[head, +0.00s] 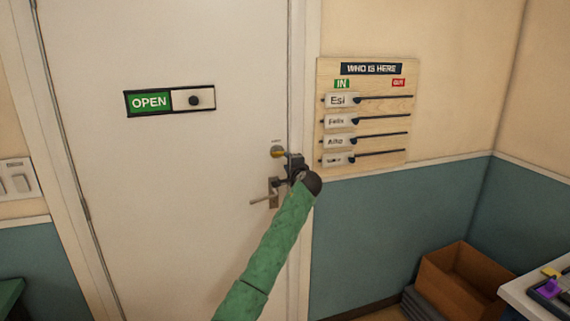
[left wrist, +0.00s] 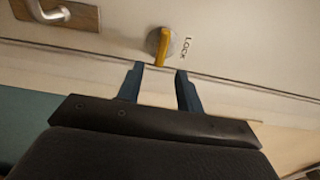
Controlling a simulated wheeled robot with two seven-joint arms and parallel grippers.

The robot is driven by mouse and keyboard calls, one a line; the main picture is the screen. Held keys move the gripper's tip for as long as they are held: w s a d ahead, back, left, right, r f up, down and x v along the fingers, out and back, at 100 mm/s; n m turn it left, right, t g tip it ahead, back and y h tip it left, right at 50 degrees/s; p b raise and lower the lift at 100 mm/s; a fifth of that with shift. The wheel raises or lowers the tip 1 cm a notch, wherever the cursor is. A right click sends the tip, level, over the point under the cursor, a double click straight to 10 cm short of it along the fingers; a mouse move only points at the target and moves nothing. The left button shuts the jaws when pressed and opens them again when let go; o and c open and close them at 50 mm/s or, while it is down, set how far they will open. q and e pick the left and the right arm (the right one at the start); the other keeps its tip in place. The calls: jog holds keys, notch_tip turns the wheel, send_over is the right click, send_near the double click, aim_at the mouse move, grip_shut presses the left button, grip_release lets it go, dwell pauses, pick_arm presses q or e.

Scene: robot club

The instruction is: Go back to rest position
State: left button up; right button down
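My left arm in its green sleeve reaches up to the white door (head: 150,190) in the head view. My left gripper (head: 284,157) is at the door's right edge, close to the brass lock knob (head: 277,151). In the left wrist view my left gripper (left wrist: 160,72) has its two dark fingers apart with nothing between them. The yellow lock knob (left wrist: 163,46), labelled "Lock", is just beyond the fingertips. The gap between fingertips and knob is hard to judge. The door handle (head: 268,199) is below the gripper. My right gripper is not in either view.
A "WHO IS HERE" board (head: 370,112) with name sliders hangs right of the door. An "OPEN" sign (head: 170,100) is on the door. A cardboard box (head: 468,280) and a white table (head: 520,300) are at lower right. The wall between board and corner is free.

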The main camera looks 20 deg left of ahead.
pick_arm(q)
jog(key=shift+s+d, duration=0.4)
jog(key=shift+s, duration=0.15)
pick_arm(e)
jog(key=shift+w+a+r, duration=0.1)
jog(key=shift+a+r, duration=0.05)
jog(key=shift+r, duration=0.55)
